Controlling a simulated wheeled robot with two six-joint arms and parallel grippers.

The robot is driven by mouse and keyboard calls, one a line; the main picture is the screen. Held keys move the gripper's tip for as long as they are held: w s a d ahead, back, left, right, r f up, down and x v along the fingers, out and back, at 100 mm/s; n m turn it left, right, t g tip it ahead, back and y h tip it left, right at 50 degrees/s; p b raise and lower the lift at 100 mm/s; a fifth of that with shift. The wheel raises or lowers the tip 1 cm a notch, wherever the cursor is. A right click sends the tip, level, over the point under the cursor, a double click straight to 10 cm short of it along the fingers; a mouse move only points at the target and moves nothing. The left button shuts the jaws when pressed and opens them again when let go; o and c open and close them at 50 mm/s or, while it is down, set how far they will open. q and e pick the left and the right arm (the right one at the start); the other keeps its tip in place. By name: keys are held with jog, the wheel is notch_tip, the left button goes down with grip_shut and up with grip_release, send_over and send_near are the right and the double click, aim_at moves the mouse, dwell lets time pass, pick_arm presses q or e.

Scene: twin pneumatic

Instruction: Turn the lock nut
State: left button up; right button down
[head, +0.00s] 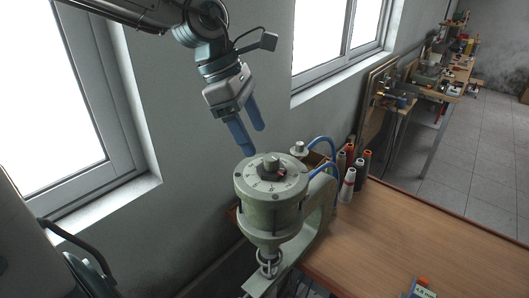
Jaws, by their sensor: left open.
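A pale green pneumatic cylinder (270,213) stands upright on its bracket at the table's left edge. Its round top carries a marked dial face. My left gripper (247,140) is above the top of the cylinder, slightly left of the knob. Its two blue fingers are apart, point down and hold nothing. My right gripper is not in view.
Blue hoses (322,142) curve behind the cylinder on its right. Several thread spools or bottles (347,186) stand beside it. The wooden table (420,235) is mostly clear, with a small labelled box (420,289) at its front. A wall and windows are close behind my left arm.

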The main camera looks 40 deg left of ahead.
aim_at(265, 157)
pick_arm(q)
jog(key=p+x, duration=0.1)
jog(key=x, duration=0.4)
jog(key=shift+w+d+p, duration=0.15)
jog(key=shift+w+p, duration=0.05)
jog(key=shift+p, duration=0.15)
jog(key=shift+x, duration=0.85)
jog(key=shift+s, duration=0.1)
jog(key=c, duration=1)
jog(key=shift+n, duration=0.5)
jog(key=shift+s+r+n+t+y+p, duration=0.15)
jog(key=shift+n+t+y+p, duration=0.15)
jog(key=shift+n+p, duration=0.25)
jog(key=shift+n, duration=0.45)
jog(key=shift+f, duration=0.2)
